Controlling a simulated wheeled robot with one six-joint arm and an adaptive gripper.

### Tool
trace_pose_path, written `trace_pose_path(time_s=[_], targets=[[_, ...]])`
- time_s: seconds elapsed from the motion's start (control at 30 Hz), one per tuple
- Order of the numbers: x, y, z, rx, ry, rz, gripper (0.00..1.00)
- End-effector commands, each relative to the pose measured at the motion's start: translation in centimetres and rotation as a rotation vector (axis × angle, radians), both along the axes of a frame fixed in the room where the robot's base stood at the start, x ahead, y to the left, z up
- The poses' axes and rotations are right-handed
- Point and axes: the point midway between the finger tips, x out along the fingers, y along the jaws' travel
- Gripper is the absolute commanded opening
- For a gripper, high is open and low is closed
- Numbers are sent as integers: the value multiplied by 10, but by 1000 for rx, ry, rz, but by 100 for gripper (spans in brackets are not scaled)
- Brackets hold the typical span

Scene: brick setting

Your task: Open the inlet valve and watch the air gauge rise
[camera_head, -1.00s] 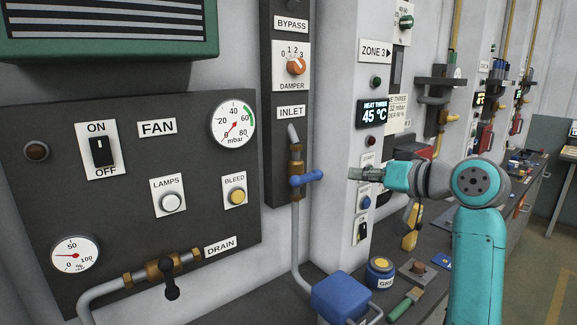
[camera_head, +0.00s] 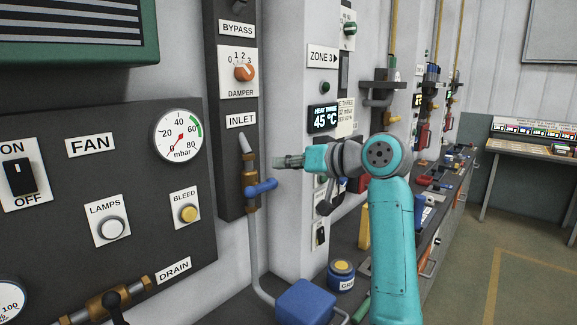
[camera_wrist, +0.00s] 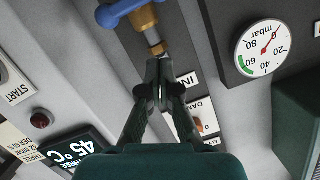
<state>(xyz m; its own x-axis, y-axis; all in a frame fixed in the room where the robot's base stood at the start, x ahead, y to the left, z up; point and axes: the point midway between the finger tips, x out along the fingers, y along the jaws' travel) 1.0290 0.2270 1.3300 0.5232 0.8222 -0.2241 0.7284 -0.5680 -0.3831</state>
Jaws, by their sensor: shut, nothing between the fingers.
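The inlet valve has a brass body (camera_head: 250,186) on a vertical grey pipe below the INLET label (camera_head: 241,121). Its blue handle (camera_head: 263,187) sticks out to the right, crosswise to the pipe. My gripper (camera_head: 276,162) is just above the handle's outer end in the head view, shut and empty. In the wrist view, turned upside down, the shut fingertips (camera_wrist: 160,72) point toward the pipe, and the blue handle (camera_wrist: 121,12) is apart from them at the top. The mbar air gauge (camera_head: 178,137) has its red needle pointing lower left; it also shows in the wrist view (camera_wrist: 263,49).
The damper knob (camera_head: 244,72) is above the inlet label. The bleed button (camera_head: 188,213) and drain valve (camera_head: 108,302) are on the left panel. A blue box (camera_head: 305,302) and a labelled jar (camera_head: 341,275) stand below the gripper. The Zone 3 wall is close behind.

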Motion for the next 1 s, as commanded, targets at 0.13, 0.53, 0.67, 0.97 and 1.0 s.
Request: trace_pose_path(time_s=[0.13, 0.53, 0.67, 0.97, 1.0], targets=[[15, 25, -6, 0, 2, 2, 0], [23, 57, -42, -1, 1, 0, 0], [20, 59, -48, -1, -1, 0, 0], [20, 60, -51, 0, 0, 0, 0], [20, 60, -51, 0, 0, 0, 0]])
